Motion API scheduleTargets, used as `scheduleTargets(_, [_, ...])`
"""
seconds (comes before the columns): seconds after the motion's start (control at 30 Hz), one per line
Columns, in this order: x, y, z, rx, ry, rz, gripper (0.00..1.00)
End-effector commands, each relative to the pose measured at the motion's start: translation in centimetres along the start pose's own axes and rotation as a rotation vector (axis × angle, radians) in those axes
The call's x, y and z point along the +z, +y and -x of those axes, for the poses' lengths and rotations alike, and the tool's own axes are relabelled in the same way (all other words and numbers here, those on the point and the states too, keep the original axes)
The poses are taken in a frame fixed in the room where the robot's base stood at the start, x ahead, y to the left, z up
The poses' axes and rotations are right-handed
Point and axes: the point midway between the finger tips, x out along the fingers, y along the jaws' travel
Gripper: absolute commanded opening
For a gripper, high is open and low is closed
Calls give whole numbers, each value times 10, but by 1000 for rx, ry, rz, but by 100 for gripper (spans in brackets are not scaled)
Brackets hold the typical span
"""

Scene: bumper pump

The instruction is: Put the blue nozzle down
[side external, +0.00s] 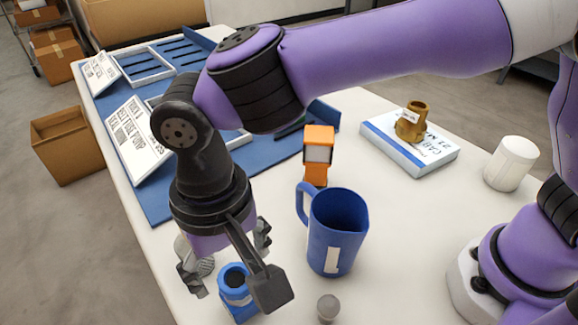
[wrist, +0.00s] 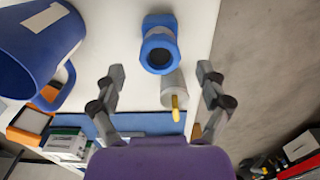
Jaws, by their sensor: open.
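The blue nozzle (side external: 237,292) stands on the white table near its front edge, partly behind my wrist's dark bracket in the side view. In the wrist view the nozzle (wrist: 160,48) shows its round dark opening and lies just beyond the fingertips, apart from both. My gripper (side external: 226,262) points down over this spot. In the wrist view my gripper (wrist: 160,70) is open, with its fingers wide apart and nothing held. A pale grey cylinder with a yellow tip (wrist: 174,90) shows between the fingers, close beside the nozzle.
A blue jug (side external: 336,235) stands right of the nozzle. A small grey knob (side external: 328,307) sits in front of it. An orange device (side external: 318,150) is behind the jug. A box with a brass fitting (side external: 412,122) and a white cylinder (side external: 511,164) stand farther right. A blue mat (side external: 158,205) lies left.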

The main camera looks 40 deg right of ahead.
Motion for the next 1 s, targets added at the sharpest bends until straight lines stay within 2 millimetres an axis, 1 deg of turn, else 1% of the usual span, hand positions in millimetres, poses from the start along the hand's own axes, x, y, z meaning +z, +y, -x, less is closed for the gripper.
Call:
scheduleTargets(0.03, [0, 0, 11, -3, 3, 0, 85])
scheduleTargets(0.1, [0, 0, 22, -2, 2, 0, 85])
scheduleTargets(0.23, [-1, 1, 36, -2, 2, 0, 85])
scheduleTargets(0.3, [-5, 9, 44, -9, 8, -4, 85])
scheduleTargets(0.37, [-12, 24, 54, -26, 23, -8, 85])
scheduleTargets(0.47, [-28, 71, 74, -66, 74, -17, 85])
scheduleTargets(0.5, [-33, 96, 82, -83, 105, -19, 85])
scheduleTargets(0.53, [-35, 116, 88, -93, 132, -20, 85])
scheduleTargets(0.57, [-35, 136, 92, -101, 160, -21, 85])
scheduleTargets(0.6, [-33, 162, 97, -108, 200, -21, 85])
scheduleTargets(0.67, [-26, 197, 101, -108, 262, -20, 85])
scheduleTargets(0.7, [-20, 218, 101, -103, 302, -19, 85])
scheduleTargets(0.8, [-1, 258, 96, -73, 387, -16, 85])
scheduleTargets(0.83, [4, 268, 94, -62, 407, -14, 85])
scheduleTargets(0.9, [14, 283, 88, -38, 446, -12, 85])
scheduleTargets(1.0, [24, 296, 82, -11, 479, -7, 85])
